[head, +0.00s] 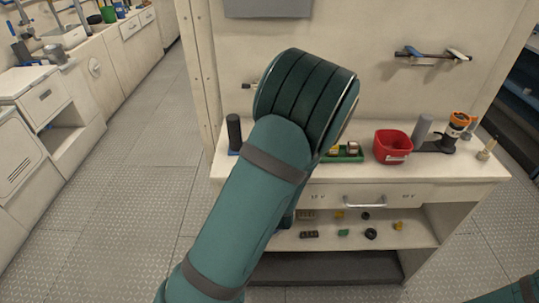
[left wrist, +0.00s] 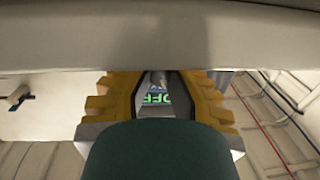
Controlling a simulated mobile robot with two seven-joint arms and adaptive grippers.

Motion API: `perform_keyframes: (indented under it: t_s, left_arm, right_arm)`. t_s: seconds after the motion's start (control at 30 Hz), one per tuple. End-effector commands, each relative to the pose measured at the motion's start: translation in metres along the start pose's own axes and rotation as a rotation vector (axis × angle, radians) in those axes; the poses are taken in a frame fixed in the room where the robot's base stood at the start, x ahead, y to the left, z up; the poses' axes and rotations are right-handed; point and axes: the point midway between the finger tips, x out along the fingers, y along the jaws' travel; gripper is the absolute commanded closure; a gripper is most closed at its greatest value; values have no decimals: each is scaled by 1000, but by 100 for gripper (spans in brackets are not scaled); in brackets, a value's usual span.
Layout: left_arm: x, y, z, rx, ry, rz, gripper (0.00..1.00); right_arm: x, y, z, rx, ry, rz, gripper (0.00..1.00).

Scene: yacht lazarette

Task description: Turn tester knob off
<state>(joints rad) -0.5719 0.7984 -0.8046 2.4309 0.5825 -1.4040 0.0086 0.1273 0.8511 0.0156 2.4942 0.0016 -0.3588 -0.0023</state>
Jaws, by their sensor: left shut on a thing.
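My left gripper (left wrist: 158,105) shows in the left wrist view, its yellow-padded fingers closed around the tester knob. Only a small grey part of the knob (left wrist: 157,78) shows between the fingers. A tester display (left wrist: 157,99) with green letters shows in the gap. The letters look turned over and seem to read OFF, partly cut off by the fingers. In the head view my left arm reaches over the bench and hides the left gripper, the knob and the tester. My right gripper is out of view.
The bench (head: 475,168) holds a dark cylinder (head: 234,132), a green tray (head: 357,154), a red bin (head: 393,147), a grey cylinder (head: 422,129) and an orange-and-black item (head: 456,130). Small parts lie on the shelf (head: 410,239) below. Open floor (head: 130,215) lies to the left.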

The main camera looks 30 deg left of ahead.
Motion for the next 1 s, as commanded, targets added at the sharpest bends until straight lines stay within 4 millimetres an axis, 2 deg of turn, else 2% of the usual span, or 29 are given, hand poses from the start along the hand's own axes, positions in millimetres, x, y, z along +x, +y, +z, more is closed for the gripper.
perform_keyframes:
  t_s: [0.53,1.0]
  left_arm:
    - [0,0,0,-45,1,-1,100]
    - [0,-1,0,-262,2,-2,100]
  right_arm:
    - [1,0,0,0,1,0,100]
    - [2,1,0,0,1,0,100]
